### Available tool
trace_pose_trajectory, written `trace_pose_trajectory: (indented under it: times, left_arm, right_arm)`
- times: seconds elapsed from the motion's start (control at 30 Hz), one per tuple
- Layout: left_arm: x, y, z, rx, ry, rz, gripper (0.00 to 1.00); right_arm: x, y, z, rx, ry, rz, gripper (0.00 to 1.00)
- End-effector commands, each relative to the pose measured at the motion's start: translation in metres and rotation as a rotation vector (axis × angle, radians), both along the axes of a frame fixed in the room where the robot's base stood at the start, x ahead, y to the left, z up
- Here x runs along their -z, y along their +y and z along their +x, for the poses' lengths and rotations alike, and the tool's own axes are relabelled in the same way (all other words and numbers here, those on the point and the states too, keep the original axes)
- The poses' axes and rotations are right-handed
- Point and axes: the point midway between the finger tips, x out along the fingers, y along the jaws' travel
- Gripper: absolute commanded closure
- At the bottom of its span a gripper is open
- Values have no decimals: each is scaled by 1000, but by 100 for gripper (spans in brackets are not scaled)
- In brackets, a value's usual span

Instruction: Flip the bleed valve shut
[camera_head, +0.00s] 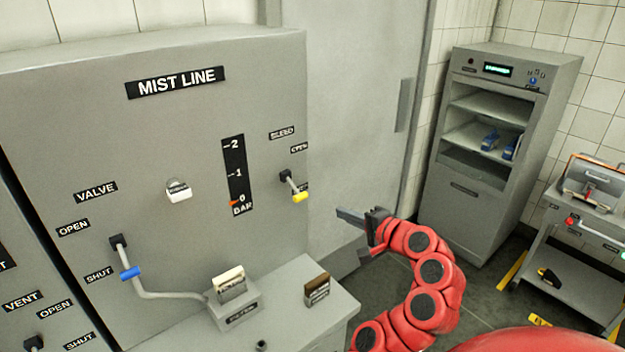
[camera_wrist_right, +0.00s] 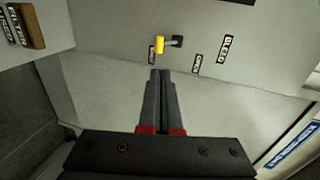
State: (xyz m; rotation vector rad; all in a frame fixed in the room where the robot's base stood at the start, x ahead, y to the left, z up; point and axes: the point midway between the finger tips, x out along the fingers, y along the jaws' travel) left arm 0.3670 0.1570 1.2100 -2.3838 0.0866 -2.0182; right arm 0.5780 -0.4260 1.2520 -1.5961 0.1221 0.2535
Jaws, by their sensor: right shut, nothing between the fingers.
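The bleed valve is a small lever with a yellow grip (camera_head: 300,196) on a dark pivot (camera_head: 286,177), on the right part of the grey MIST LINE panel (camera_head: 205,110). It slants down and right, its yellow end beside the lower label, partly covered, and away from the OPEN label (camera_head: 299,149). The yellow grip also shows in the right wrist view (camera_wrist_right: 159,44), just beyond my fingertips. My right gripper (camera_head: 340,214) is shut and empty, to the right of the lever and apart from it in the head view. Its closed fingers show in the wrist view (camera_wrist_right: 160,74). My left gripper is out of view.
A blue-gripped valve lever (camera_head: 130,273) is at the panel's lower left. A cream-topped block (camera_head: 229,283) and a brown-topped block (camera_head: 317,289) stand on the ledge below. A grey cabinet (camera_head: 465,200) and a cart (camera_head: 570,265) stand at right.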

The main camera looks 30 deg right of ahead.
Motion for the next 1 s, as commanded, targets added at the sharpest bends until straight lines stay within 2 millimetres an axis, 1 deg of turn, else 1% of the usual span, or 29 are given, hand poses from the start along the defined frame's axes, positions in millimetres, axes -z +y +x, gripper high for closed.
trace_pose_trajectory:
  times: [0.07, 0.17, 0.4, 0.43, 0.53, 0.57, 0.6, 0.7, 0.8, 1.0]
  left_arm:
    - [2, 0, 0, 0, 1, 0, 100]
    - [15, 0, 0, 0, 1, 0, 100]
    - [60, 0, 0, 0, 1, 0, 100]
    - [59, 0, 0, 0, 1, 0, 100]
    - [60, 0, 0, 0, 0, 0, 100]
    - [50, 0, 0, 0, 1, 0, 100]
    - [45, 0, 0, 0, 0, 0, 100]
    - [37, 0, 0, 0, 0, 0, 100]
    - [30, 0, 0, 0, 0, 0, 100]
    - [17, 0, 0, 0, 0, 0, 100]
  right_arm:
    - [2, 1, 1, 0, 7, 26, 100]
    - [8, 1, 5, 0, 7, 29, 100]
    - [17, 5, 25, -3, 5, 23, 100]
    - [15, 6, 31, -5, 7, 23, 100]
    - [18, 7, 53, -4, 11, 23, 100]
    - [14, 7, 58, -4, 14, 25, 100]
    - [15, 8, 65, -5, 17, 27, 100]
    - [20, 10, 83, -5, 15, 26, 100]
    - [24, 11, 99, -3, 14, 26, 100]
    - [30, 13, 122, -2, 11, 25, 100]
